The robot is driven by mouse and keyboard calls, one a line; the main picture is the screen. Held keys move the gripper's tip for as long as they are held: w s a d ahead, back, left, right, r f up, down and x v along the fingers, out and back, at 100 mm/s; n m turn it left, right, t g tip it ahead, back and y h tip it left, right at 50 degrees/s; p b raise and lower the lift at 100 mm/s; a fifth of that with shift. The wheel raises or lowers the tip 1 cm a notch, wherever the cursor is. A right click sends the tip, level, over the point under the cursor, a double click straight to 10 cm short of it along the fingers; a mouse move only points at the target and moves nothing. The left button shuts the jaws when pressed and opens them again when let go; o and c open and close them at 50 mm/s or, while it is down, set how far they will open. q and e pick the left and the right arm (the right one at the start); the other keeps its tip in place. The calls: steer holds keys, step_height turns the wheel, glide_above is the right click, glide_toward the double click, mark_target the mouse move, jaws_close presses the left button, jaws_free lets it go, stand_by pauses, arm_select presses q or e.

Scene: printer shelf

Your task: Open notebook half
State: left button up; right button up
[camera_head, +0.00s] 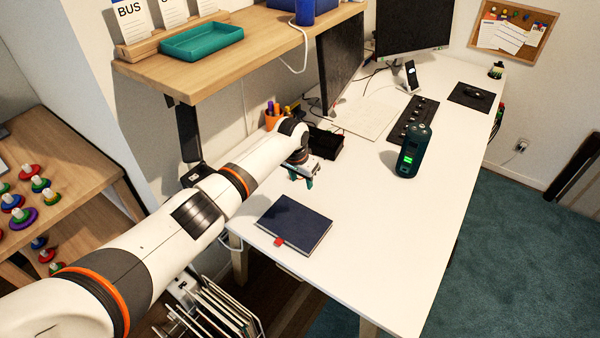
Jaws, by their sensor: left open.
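A dark blue notebook (293,222) lies closed and flat near the front left edge of the white desk. My left arm reaches in from the left, and my left gripper (301,179) is over the desk just beyond the notebook's far edge. Its fingers point down, open and apart from the notebook. They are small in this view, and I see nothing between them. My right gripper is not in view.
A dark green bottle-like device (412,152) stands on the white desk (385,235). A black tray (325,143) and an orange pen cup (272,118) are behind my gripper. A wooden shelf (255,50) overhangs the desk's left side. The desk right of the notebook is clear.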

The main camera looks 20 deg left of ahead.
arm_select(q)
steer(key=b+v, duration=0.1)
steer(key=v, duration=1.1)
steer(key=shift+b, duration=0.4)
